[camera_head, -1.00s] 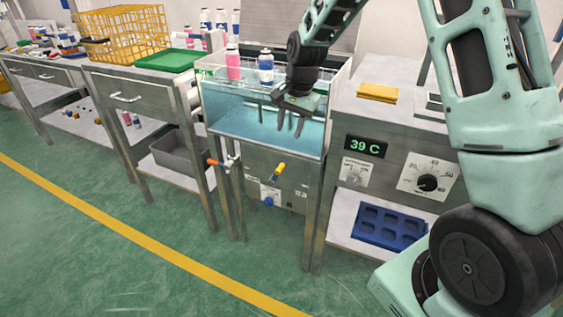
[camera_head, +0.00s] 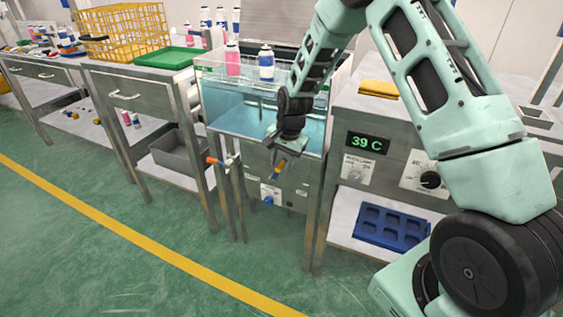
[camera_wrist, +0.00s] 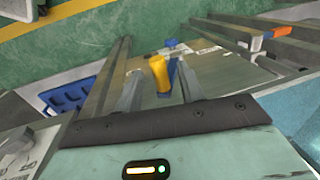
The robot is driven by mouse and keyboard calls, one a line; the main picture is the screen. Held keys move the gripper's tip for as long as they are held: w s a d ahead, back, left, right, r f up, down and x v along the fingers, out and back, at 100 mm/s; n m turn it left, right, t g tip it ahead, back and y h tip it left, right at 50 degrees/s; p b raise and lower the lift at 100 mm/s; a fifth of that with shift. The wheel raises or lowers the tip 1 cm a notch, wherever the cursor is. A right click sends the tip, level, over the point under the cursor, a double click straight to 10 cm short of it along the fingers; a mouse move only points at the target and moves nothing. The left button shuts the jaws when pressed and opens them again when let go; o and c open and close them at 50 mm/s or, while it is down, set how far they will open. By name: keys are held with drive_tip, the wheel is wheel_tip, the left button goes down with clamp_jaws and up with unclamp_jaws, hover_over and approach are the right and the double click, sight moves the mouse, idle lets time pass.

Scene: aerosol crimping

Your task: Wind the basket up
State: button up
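A yellow handle (camera_head: 278,169) sits on the front panel below the clear water tank (camera_head: 240,118). My gripper (camera_head: 284,158) hangs in front of that panel, pointing down at the handle and partly hiding it. In the wrist view the fingers of my gripper (camera_wrist: 158,82) are apart, with the yellow handle (camera_wrist: 159,72) between them; a gap shows on each side. A pink bottle (camera_head: 233,60) and a white-and-blue bottle (camera_head: 266,65) stand upright at the tank's top. I cannot make out a basket clearly inside the tank.
A blue knob (camera_head: 268,201) and an orange-handled valve (camera_head: 213,161) are near the panel. Right stands a cabinet reading 39 C (camera_head: 367,142) above a blue tray (camera_head: 391,227). A yellow wire crate (camera_head: 125,35) stands on the left table. The green floor in front is clear.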

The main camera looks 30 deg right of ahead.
clamp_jaws()
drive_tip(key=shift+s+d+f, duration=0.15)
drive_tip(key=shift+s+d, duration=0.05)
drive_tip(key=shift+s, duration=0.15)
drive_tip(key=shift+s+d+f+p, duration=0.3)
drive_tip(key=shift+s+d+f, duration=0.45)
drive_tip(key=shift+s+f, duration=0.25)
drive_tip(key=shift+s+d+f+p, duration=0.25)
drive_tip(key=shift+s+d+f, duration=0.5)
drive_tip(key=shift+s+f, duration=0.2)
unclamp_jaws()
drive_tip(key=shift+r, duration=0.1)
